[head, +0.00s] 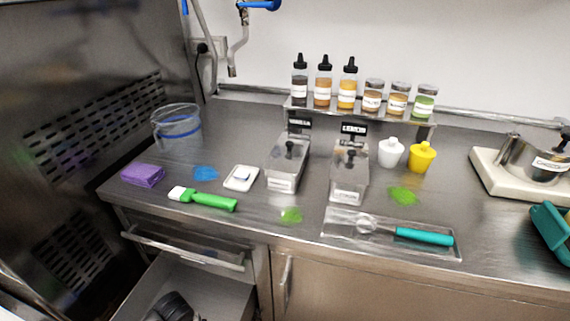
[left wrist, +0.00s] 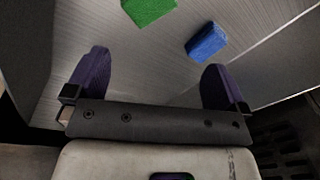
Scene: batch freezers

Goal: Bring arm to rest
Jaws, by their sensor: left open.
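My left gripper (left wrist: 157,62) shows in the left wrist view, its two dark purple fingers spread wide apart with nothing between them. Beyond the fingertips, a green block (left wrist: 150,10) and a blue block (left wrist: 207,41) rest on a grey metal-looking surface, apart from the fingers. Neither gripper can be made out in the head view. My right gripper is in neither view.
Below, a drawer (head: 190,250) stands open with dark items inside. Coloured spills mark the counter.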

